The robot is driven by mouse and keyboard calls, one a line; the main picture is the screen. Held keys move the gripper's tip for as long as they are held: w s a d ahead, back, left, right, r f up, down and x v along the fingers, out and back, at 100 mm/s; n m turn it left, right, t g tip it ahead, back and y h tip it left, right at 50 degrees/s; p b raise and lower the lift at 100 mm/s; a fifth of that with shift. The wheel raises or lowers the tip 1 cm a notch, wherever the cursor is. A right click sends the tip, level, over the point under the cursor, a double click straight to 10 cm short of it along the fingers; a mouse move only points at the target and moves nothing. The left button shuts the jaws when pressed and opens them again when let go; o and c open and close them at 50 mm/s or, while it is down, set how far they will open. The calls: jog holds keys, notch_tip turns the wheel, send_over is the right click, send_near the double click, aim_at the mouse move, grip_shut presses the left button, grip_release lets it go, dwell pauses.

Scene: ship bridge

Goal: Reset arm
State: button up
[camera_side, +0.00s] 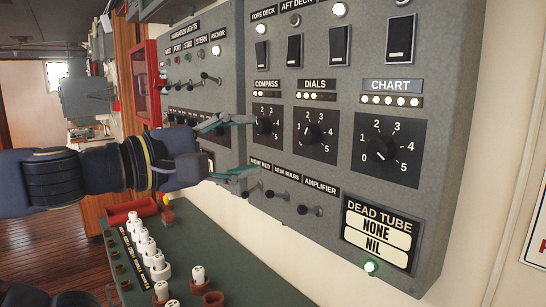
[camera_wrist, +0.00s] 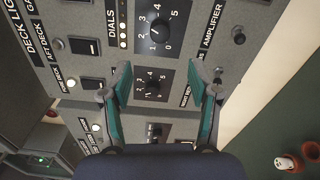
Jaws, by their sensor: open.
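My gripper (camera_side: 254,145) reaches from the left toward the grey control panel (camera_side: 453,100). Its two teal fingers are spread apart with nothing held between them. In the wrist view, my gripper (camera_wrist: 168,68) is open, with the COMPASS dial (camera_wrist: 152,85) showing between the fingers. In the side view, the COMPASS dial (camera_side: 267,125) is just right of the upper fingertip. Whether the fingertips touch the panel I cannot tell.
The DIALS knob (camera_side: 315,133) and CHART knob (camera_side: 381,149) are to the right. Small toggle switches (camera_side: 280,197) stick out below. White tubes (camera_side: 147,246) stand on the lower console.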

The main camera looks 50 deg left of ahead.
jog(key=shift+s, duration=0.1)
notch_tip(320, 180, down, 10)
jog(key=w+m+g+h, duration=0.3)
jog(key=m+g+h, duration=0.15)
jog(key=m, duration=0.95)
jog(key=s+a+f+m+g+y, duration=0.4)
jog(key=s+a+f+m+g, duration=0.2)
jog(key=f, duration=0.4)
jog(key=shift+s+a+f+g, duration=0.2)
jog(key=shift+s+a+g, duration=0.4)
jog(key=shift+s+g, duration=0.45)
jog(key=shift+y, duration=0.25)
